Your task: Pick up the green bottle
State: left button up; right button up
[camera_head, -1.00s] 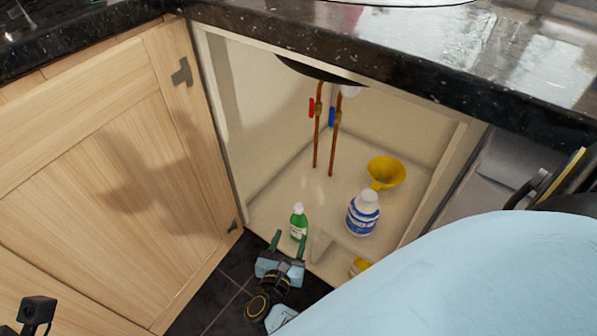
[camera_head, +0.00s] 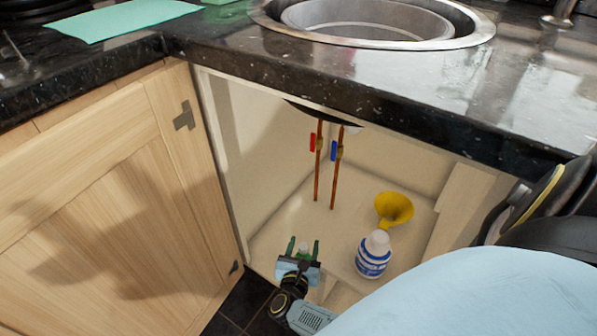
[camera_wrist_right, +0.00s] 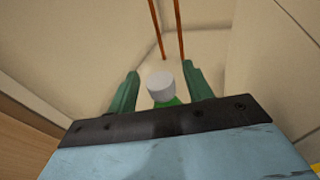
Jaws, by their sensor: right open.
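The green bottle (camera_head: 304,252) stands on the floor of the open cabinet, near its front edge. In the head view only its top shows, as my right gripper (camera_head: 304,243) hides the rest. In the right wrist view the bottle's white cap (camera_wrist_right: 160,86) and a bit of its green shoulder (camera_wrist_right: 167,103) show between the two green fingers. My right gripper (camera_wrist_right: 160,70) is open, with one finger on each side of the bottle. A gap shows between each finger and the cap. Finger contact lower down is hidden. My left gripper is out of view.
A white bottle with a blue label (camera_head: 373,256) stands right of the gripper, a yellow funnel (camera_head: 394,209) behind it. Two copper pipes (camera_head: 335,180) rise at the back. The wooden door (camera_head: 110,200) is left; the dark counter (camera_head: 400,95) overhangs above.

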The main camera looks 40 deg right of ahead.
jog(key=shift+s, duration=0.1)
grip_shut()
jog(key=shift+r, duration=0.1)
dwell(0.6)
